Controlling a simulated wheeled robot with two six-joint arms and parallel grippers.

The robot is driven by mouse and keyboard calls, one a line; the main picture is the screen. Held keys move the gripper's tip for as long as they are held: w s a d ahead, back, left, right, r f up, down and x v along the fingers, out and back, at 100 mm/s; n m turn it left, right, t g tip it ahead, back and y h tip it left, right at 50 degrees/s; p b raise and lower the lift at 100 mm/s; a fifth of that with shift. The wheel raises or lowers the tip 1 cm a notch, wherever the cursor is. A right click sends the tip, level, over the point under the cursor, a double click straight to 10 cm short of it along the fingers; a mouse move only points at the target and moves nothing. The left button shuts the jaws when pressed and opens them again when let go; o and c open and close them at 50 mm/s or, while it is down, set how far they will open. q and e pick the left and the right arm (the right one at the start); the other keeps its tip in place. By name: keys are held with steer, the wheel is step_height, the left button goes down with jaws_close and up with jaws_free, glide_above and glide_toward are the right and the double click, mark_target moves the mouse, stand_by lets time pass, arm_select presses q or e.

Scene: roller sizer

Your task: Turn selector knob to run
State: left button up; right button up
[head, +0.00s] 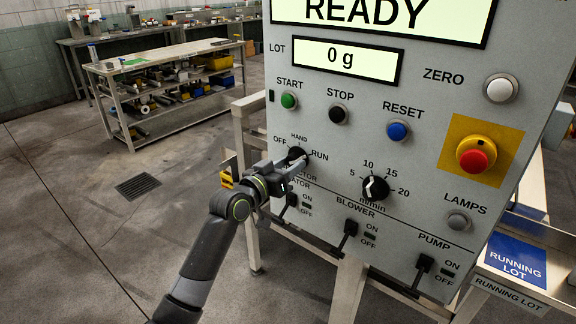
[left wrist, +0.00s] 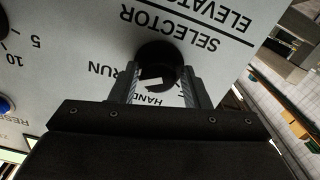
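The selector knob (head: 297,153) is a round black knob on the grey panel, with OFF at its left, HAND above and RUN at its right. My left gripper (head: 298,166) is at the knob, reaching up from below. In the left wrist view the knob (left wrist: 160,58) sits between the two fingers (left wrist: 161,80), which meet its edges on both sides. A white pointer mark (left wrist: 151,82) shows on the knob; the label it points to is hard to tell. That view has the labels upside down, with RUN (left wrist: 104,71) at left. My right gripper is not in view.
Nearby on the panel (head: 420,110) are the green START button (head: 289,100), the speed dial (head: 375,189), black toggle switches (head: 346,234) and the red emergency stop (head: 475,156). The display (head: 380,14) reads READY. A workbench (head: 165,58) stands behind at left; the floor between is clear.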

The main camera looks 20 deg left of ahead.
arm_select(q)
steer(key=shift+o, duration=1)
steer(key=shift+r, duration=0.1)
steer(key=shift+s, duration=0.1)
steer(key=v, duration=1.7)
steer(key=shift+s, duration=0.1)
